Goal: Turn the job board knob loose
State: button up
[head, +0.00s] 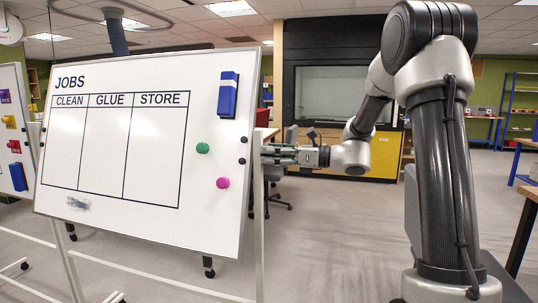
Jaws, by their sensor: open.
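The job board (215,110) is a white tilted panel on a white stand, headed JOBS, with CLEAN, GLUE and STORE columns. My gripper (268,155) reaches in from the right, roughly level, with its fingertips close to the board's right side and the stand post. It is open. I cannot tell whether the fingers are around a knob, touching one or apart from it. No knob shows clearly at the fingertips. Two small black round pieces, an upper one (243,140) and a lower one (243,161), sit on the board's right edge.
A green magnet (203,148), a pink magnet (223,183) and a blue eraser-like block (228,94) are on the board. A chair (274,178) stands behind my gripper. Another board (14,125) is at far left. The floor (335,240) at centre right is clear.

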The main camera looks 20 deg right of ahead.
jog(key=shift+w+a, duration=0.3)
jog(key=shift+a, duration=0.15)
jog(key=c, duration=1)
jog(key=shift+n, duration=1.6)
jog(key=o, duration=1)
